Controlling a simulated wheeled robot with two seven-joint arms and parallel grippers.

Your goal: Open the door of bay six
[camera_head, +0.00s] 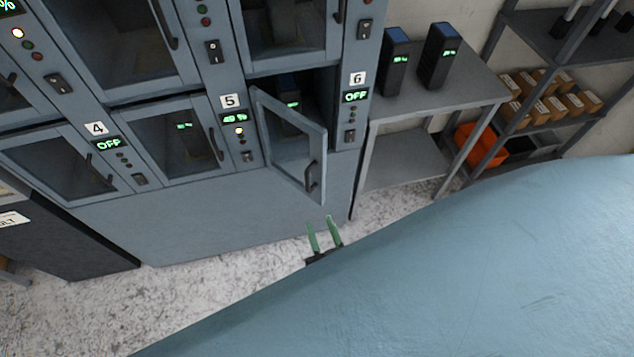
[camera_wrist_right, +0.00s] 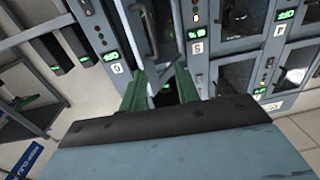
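The door of bay six (camera_head: 290,150) stands partly open, swung out from its left side. Its dark handle (camera_head: 312,177) is on the free edge, and it also shows in the wrist view (camera_wrist_right: 151,32). The bay has a label 6 (camera_head: 357,78) and a display (camera_head: 356,96) reading OFF. A dark unit with a green readout (camera_head: 292,104) shows inside. My right gripper (camera_head: 321,222) has its green fingers apart, just below the handle in the head view. In the wrist view the fingers (camera_wrist_right: 160,80) point toward the door, with nothing clearly held. My left gripper is not in view.
Bay five (camera_head: 180,140) with its shut door is left of bay six, and bay four (camera_head: 65,165) is farther left. A grey table (camera_head: 440,85) with two dark units stands right of the cabinet. Shelves with small boxes (camera_head: 550,95) are beyond. Speckled floor lies below.

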